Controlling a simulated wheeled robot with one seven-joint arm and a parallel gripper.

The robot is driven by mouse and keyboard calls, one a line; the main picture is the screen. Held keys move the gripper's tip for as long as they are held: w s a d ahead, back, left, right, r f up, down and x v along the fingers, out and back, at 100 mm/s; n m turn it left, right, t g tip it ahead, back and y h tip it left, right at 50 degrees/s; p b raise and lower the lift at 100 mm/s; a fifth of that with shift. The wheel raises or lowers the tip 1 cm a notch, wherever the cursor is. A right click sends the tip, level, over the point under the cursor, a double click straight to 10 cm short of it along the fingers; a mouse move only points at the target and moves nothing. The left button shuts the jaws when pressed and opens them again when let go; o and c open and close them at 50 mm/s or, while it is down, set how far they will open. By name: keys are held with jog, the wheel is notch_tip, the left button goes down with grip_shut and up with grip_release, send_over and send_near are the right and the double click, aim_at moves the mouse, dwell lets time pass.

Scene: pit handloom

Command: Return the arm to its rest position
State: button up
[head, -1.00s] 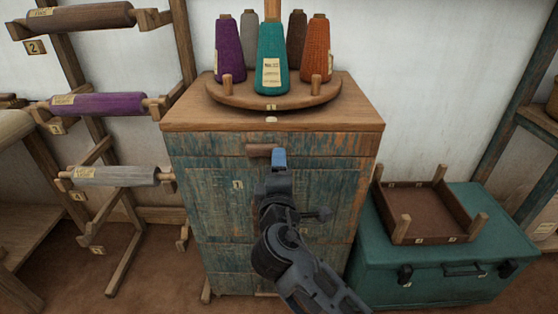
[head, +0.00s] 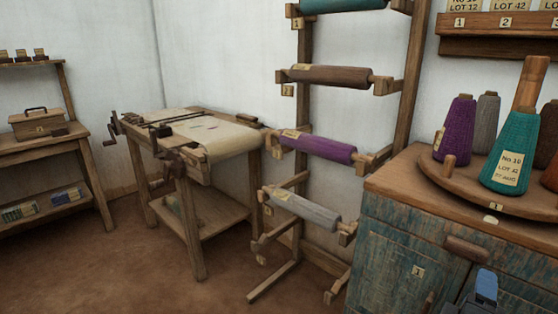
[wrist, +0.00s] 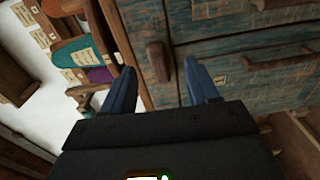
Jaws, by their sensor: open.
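My gripper (head: 486,287) shows at the lower right of the head view, in front of the worn blue-green cabinet (head: 395,245) and just below and right of its wooden drawer handle (head: 467,249). In the wrist view the two blue fingers of my gripper (wrist: 160,88) are spread apart with nothing held between them. The drawer handle (wrist: 158,62) appears beyond the gap between the fingers, and I see no contact. The drawer front looks closed. Most of my arm is out of the head view.
A round wooden stand (head: 450,180) with yarn cones, including a teal cone (head: 512,150), is on the cabinet. A rack with a purple roll (head: 318,148) stands left of it. A wooden worktable (head: 190,160) is farther left. The floor (head: 130,270) at front left is clear.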

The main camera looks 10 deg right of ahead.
jog(key=s+a+f+t+y+p, duration=0.1)
jog(key=s+a+f+y+p, duration=0.15)
jog(key=s+a+y, duration=0.45)
jog(key=s+a+f+t+y+p, duration=0.1)
jog(key=s+a+f+y+p, duration=0.2)
jog(key=s+a, duration=0.45)
jog(key=s+a+r+m+t+y+p, duration=0.1)
jog(key=s+a+r+m+y+p, duration=0.1)
jog(key=s+r+m, duration=0.5)
jog(key=s+a+r+y, duration=0.1)
jog(key=s+r, duration=0.4)
jog(key=s, duration=0.4)
jog(key=shift+r+m+t+y+p, duration=0.3)
jog(key=shift+r+y+p, duration=0.05)
jog(key=shift+y, duration=0.05)
jog(key=shift+c, duration=0.4)
